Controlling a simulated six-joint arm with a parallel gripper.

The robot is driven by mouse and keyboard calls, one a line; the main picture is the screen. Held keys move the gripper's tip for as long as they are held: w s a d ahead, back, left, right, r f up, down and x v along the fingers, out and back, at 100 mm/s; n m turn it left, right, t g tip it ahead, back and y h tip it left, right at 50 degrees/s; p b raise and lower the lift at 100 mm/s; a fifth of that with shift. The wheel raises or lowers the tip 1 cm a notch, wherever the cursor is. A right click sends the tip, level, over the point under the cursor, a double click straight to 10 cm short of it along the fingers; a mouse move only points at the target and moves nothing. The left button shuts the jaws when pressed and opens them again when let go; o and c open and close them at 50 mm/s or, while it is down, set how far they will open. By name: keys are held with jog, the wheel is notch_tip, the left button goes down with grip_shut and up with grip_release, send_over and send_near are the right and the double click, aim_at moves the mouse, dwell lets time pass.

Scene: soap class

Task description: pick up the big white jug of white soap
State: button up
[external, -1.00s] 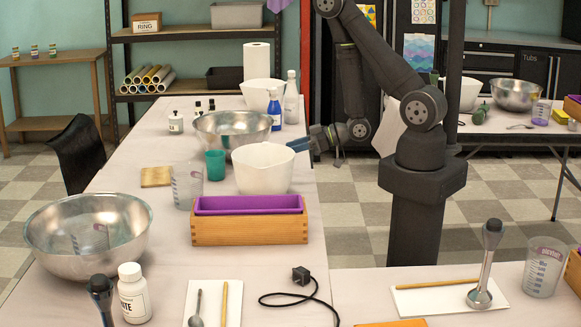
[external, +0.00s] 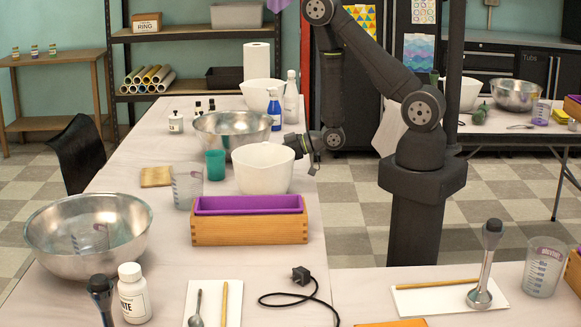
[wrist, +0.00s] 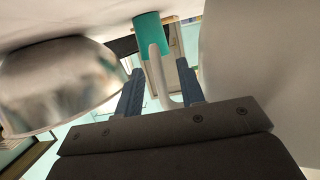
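The big white jug (external: 262,170) stands upright on the long table, behind the wooden mould. Its contents cannot be made out. My gripper (external: 300,145) is at the jug's right rear side in the external view, with its fingertips partly hidden by the jug. In the wrist view, the two blue fingers of my gripper (wrist: 160,85) are spread apart. The jug's white handle (wrist: 158,72) lies between them, with gaps to both fingers. The jug's wall (wrist: 265,60) fills the right of the wrist view.
A teal cup (external: 215,165) stands left of the jug and a metal bowl (external: 232,132) behind it. A wooden mould with purple liner (external: 250,228) is in front. A second white container (external: 262,92) and a blue bottle (external: 274,112) stand farther back.

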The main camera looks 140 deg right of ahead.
grip_shut()
jog(key=shift+r, duration=0.25)
